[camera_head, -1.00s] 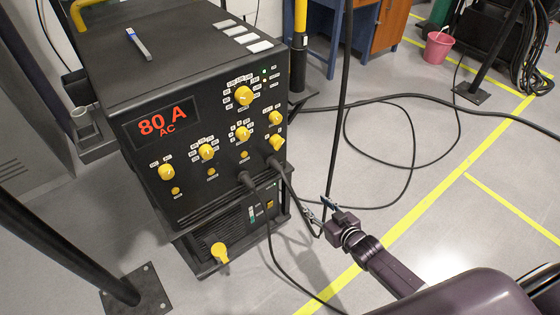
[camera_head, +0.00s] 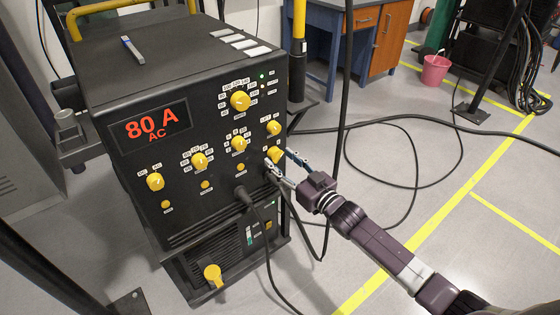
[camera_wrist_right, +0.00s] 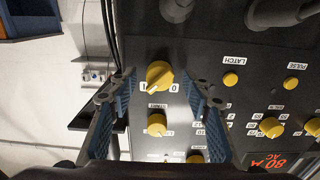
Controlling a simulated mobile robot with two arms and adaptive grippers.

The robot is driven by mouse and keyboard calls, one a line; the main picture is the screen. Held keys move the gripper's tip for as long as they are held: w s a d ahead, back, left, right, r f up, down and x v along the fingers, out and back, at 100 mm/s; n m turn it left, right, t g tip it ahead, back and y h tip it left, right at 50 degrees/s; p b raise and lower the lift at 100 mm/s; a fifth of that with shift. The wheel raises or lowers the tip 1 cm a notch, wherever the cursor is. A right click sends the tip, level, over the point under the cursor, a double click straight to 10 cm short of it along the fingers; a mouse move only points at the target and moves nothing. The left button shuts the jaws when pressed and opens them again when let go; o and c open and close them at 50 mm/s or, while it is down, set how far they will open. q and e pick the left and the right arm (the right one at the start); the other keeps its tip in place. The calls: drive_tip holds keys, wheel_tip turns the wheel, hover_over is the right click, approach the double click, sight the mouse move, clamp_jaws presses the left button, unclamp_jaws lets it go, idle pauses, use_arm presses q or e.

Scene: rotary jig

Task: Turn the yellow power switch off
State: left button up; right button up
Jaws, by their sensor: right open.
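A yellow knob (camera_head: 275,155) sits low on the right side of the black machine's front panel. In the right wrist view the same knob (camera_wrist_right: 158,75) has the marks 1 and 0 beside it, and its pointer line slants towards the 1 side. My right gripper (camera_head: 282,160) is at this knob in the head view, its fingertips partly over it. In the wrist view the gripper (camera_wrist_right: 163,88) is open, with one blue-padded finger on each side of the knob. I cannot tell whether they touch it. My left gripper is not in view.
Another yellow knob (camera_head: 274,128) is just above, with several more across the panel. A red display (camera_head: 151,123) reads 80 A AC. Black cables (camera_head: 272,235) hang below the gripper. A yellow lever (camera_head: 213,275) is on the machine's lower part.

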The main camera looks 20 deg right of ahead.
drive_tip(key=shift+w+a, duration=0.2)
drive_tip(key=shift+w, duration=0.3)
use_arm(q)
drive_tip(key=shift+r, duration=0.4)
use_arm(e)
drive_tip(key=c, duration=1.2)
